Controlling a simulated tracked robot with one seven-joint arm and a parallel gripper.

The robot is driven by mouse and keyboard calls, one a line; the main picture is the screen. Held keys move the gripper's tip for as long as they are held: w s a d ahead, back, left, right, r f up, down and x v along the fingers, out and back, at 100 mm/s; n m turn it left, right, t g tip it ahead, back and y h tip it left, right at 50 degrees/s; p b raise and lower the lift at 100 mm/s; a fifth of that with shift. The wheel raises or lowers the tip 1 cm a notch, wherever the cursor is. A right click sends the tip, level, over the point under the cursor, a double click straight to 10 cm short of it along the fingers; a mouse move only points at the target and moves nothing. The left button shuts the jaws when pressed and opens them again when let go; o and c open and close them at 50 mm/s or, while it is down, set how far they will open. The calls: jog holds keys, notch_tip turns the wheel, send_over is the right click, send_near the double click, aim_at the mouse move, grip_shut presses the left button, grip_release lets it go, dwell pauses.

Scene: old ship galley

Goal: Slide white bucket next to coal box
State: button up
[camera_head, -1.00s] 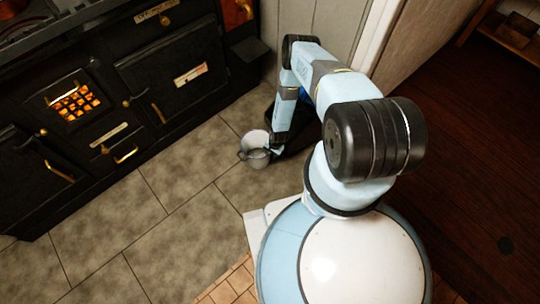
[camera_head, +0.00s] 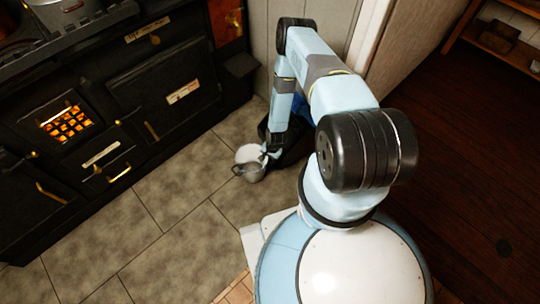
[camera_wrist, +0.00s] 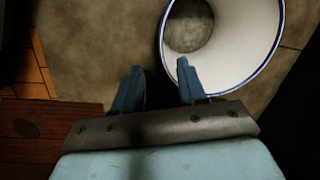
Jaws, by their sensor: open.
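The white bucket (camera_head: 247,170) stands upright on the tiled floor in front of the stove. In the wrist view the bucket (camera_wrist: 242,38) shows its blue-edged rim and empty inside at the upper right. My gripper (camera_wrist: 160,66) is open; the right finger overlaps the bucket's opening and the left finger lies outside the rim. I cannot tell whether either touches it. In the head view the gripper is at the bucket's right side, small and partly merged with dark shapes. A dark box (camera_head: 240,68) stands at the stove's right end; I cannot tell whether it is the coal box.
The black stove (camera_head: 150,100) with a glowing grate fills the left. A dark object (camera_head: 291,153) lies behind my forearm, mostly hidden. A pale wall (camera_head: 330,20) stands behind my arm. Tiled floor left of the bucket is clear; dark wooden floor (camera_head: 470,150) lies to the right.

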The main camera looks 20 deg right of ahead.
jog(key=shift+s+d+r, duration=0.1)
jog(key=shift+d+r, duration=0.05)
jog(key=shift+r, duration=0.85)
jog(key=shift+d+r, duration=0.15)
jog(key=shift+r, duration=0.85)
